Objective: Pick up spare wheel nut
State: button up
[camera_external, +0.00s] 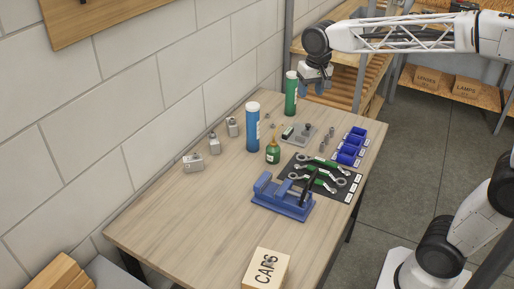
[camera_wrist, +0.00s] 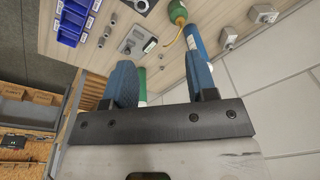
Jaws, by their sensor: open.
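My gripper (camera_external: 314,86) is open and empty, above the far end of the table beside the green cylinder. Its two blue fingers stand apart in the wrist view (camera_wrist: 162,75). Several small grey metal pieces that look like nuts (camera_external: 325,146) stand in a row between the grey plate and the blue bins; they also show in the wrist view (camera_wrist: 107,32). A dark round piece sits on the grey plate (camera_external: 298,139). I cannot tell which piece is the spare wheel nut.
A green cylinder (camera_external: 291,96) and a blue cylinder (camera_external: 253,130) stand tall near the gripper. A green bottle (camera_external: 273,153), blue bins (camera_external: 347,158), a black mat with wrenches (camera_external: 300,158), a blue vise (camera_external: 281,202) and a CAPS box (camera_external: 265,272) share the table. The left front is clear.

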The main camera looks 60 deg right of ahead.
jog(key=w+d+f+m, duration=0.2)
jog(key=w+d+m, duration=0.3)
jog(key=w+d, duration=0.75)
jog(key=m+g, duration=0.1)
jog(key=m, duration=0.3)
send_over(273, 125)
notch_tip(273, 125, down, 6)
notch_tip(273, 125, down, 20)
jog(key=shift+f, duration=0.1)
jog(key=shift+f, duration=1.25)
jog(key=shift+w+f, duration=0.1)
jog(key=shift+f, duration=2.5)
